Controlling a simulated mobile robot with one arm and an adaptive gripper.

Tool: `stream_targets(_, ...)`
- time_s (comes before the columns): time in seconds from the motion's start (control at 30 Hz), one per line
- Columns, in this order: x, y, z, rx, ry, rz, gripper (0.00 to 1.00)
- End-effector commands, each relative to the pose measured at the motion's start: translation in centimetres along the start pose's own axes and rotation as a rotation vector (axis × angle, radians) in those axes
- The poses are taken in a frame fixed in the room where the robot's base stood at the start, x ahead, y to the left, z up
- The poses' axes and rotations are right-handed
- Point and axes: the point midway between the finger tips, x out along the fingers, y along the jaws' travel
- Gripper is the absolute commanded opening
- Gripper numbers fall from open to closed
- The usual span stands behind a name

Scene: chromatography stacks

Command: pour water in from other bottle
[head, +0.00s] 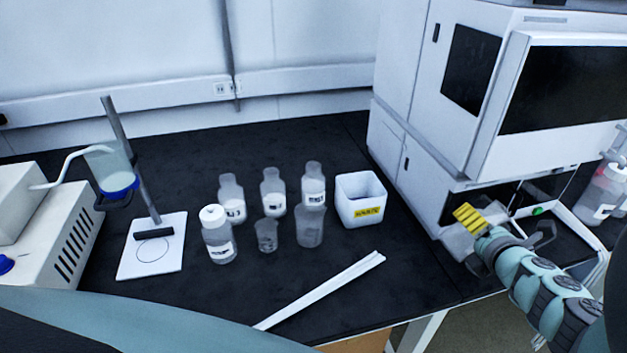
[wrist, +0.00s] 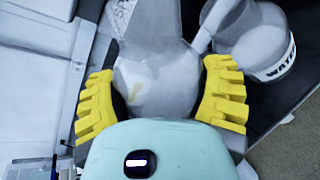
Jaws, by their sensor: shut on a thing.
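My gripper (head: 470,216) is at the right in the head view, in front of the lower part of the large white instrument. In the wrist view its yellow fingers (wrist: 158,97) are on either side of a clear, translucent bottle (wrist: 152,62), and they are shut on it. Its upper part runs out of the picture, and I cannot make out its fill level. Beside it on the right is a clear bottle with a WATER label (wrist: 252,42), which looks apart from my fingers. In the head view a labelled bottle (head: 601,192) stands at the far right edge.
On the black bench stand a capped bottle (head: 220,245), several open bottles, two beakers (head: 310,228) and a white labelled bin (head: 361,205). White strips (head: 320,290) lie in front. A stand (head: 150,258) is at left. The large white instrument (head: 400,140) blocks the right side.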

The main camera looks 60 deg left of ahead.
Motion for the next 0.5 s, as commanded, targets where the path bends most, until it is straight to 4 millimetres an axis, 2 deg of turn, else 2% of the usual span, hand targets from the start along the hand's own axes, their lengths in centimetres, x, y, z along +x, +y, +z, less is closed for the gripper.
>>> stream_targets(0.5,0.46,-0.69,-0.84,0.088,0.047,0.004,0.27)
